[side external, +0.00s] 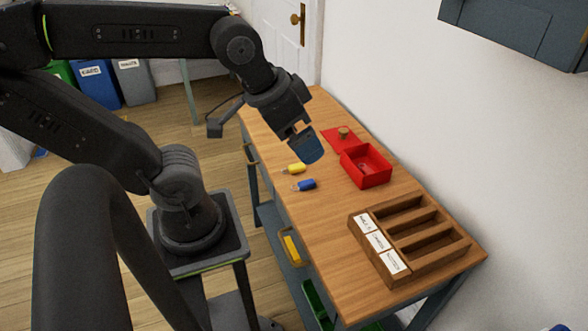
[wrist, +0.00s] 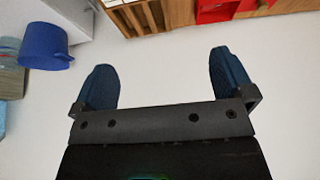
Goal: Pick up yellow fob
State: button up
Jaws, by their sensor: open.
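The yellow fob (side external: 293,168) lies on the wooden worktop (side external: 330,240) near its left edge, in the side external view. A blue fob (side external: 304,185) lies just in front of it, apart from it. My gripper (side external: 308,148) is above the worktop, up and to the right of the yellow fob in the picture. In the wrist view my gripper (wrist: 164,78) has its two blue fingers wide apart with nothing between them. Neither fob shows in the wrist view.
A red open box (side external: 366,166) and its red lid (side external: 338,139) with a knob sit beyond the fobs. A wooden tray (side external: 410,240) with labelled compartments stands at the near right. A wall borders the worktop's right side. The worktop before the tray is clear.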

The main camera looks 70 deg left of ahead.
jog(key=m+g, duration=0.6)
jog(key=m, duration=1.2)
send_over(292, 166)
notch_tip(292, 166, down, 16)
jog(key=f, duration=0.8)
jog(key=shift+w+a, duration=0.25)
jog(key=shift+w, duration=0.05)
jog(key=shift+s+d+f, duration=0.1)
jog(key=shift+f, duration=1.3)
jog(key=shift+s+d+f, duration=0.1)
jog(key=shift+f, duration=1.3)
jog(key=shift+c, duration=0.5)
jog(key=c, duration=0.8)
